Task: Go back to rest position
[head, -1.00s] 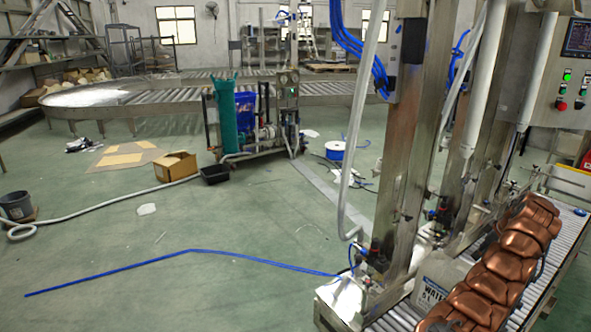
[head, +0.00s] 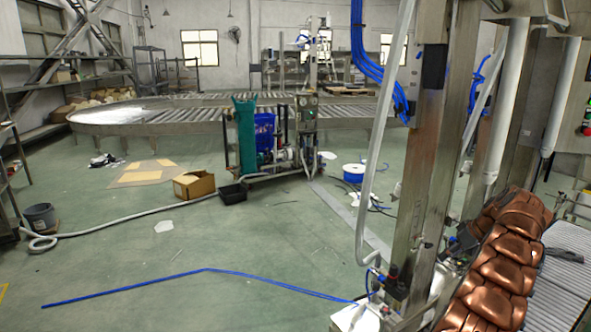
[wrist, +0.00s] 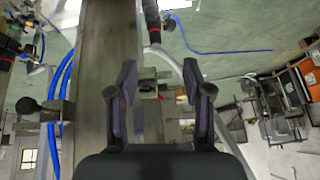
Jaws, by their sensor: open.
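My gripper (wrist: 157,84) shows in the wrist view with its two dark fingers spread apart. Nothing is held between them. A metal column (wrist: 110,70) stands beyond the fingers, left of the middle, and metal fittings show behind the gap. I cannot tell how far away they are. The wrist view is turned over, with a window (wrist: 28,160) near its bottom edge.
Metal posts (head: 428,150) with blue hoses (head: 372,60) and a roller conveyor (head: 560,275) crowd the right. A pump cart (head: 268,145), an open carton (head: 194,185) and a blue hose (head: 205,269) are on the floor. Open green floor lies at centre left.

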